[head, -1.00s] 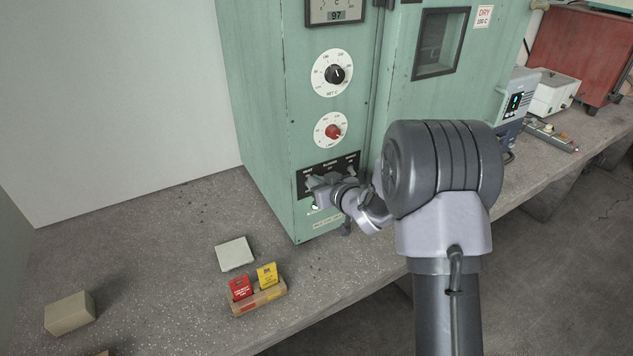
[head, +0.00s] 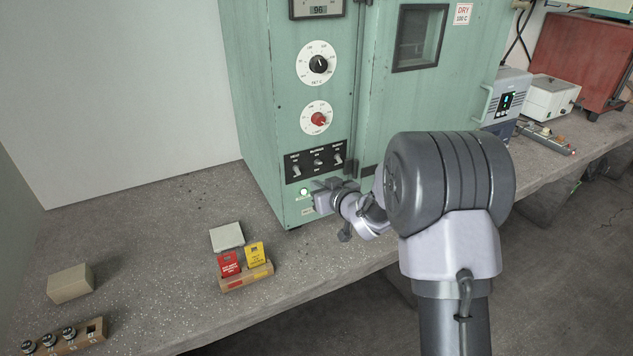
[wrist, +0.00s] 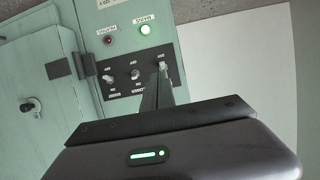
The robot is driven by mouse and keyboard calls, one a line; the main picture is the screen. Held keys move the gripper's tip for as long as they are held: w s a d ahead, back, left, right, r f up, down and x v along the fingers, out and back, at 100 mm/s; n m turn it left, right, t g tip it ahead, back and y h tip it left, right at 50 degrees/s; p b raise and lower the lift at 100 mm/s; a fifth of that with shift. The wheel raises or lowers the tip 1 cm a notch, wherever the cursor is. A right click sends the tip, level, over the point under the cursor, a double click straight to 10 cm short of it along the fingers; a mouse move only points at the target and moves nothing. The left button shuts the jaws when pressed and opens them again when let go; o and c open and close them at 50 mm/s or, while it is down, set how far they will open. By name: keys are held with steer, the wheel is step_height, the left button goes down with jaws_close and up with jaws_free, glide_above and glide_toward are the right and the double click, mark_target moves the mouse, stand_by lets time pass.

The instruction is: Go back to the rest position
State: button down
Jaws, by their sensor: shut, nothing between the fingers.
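My gripper (head: 320,198) is in front of the lower part of the green oven cabinet (head: 275,100), just below its black switch panel (head: 299,169). In the wrist view the closed fingers (wrist: 160,84) point toward the panel and overlap the lower part of the rightmost switch in that view. No object shows between them. I cannot tell from this view whether they touch the panel. The panel has three toggle switches. A green lamp (wrist: 145,29) is lit beside a dark red lamp (wrist: 108,39).
On the bench at left are a wooden holder with red and yellow tags (head: 247,277), a pale flat block (head: 227,237), a beige box (head: 70,283) and a strip with round dark pieces (head: 62,337). Blue-grey equipment (head: 507,100) stands to the right.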

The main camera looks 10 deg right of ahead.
steer(key=s+d+r+m+g+h, duration=0.2)
steer(key=s+d+r+m+h, duration=0.25)
steer(key=s+r, duration=0.8)
steer(key=s+a+f+m+g+y, duration=0.1)
steer(key=s+a+g, duration=0.1)
steer(key=s, duration=1.3)
steer(key=s+a+f+m+g+y, duration=0.1)
steer(key=s+a+m+g, duration=0.1)
steer(key=s, duration=1.4)
steer(key=shift+s+a+g, duration=0.15)
steer(key=shift+a+g, duration=0.65)
steer(key=shift+a, duration=0.35)
steer(key=shift+f+y, duration=0.1)
steer(key=shift+y, duration=0.15)
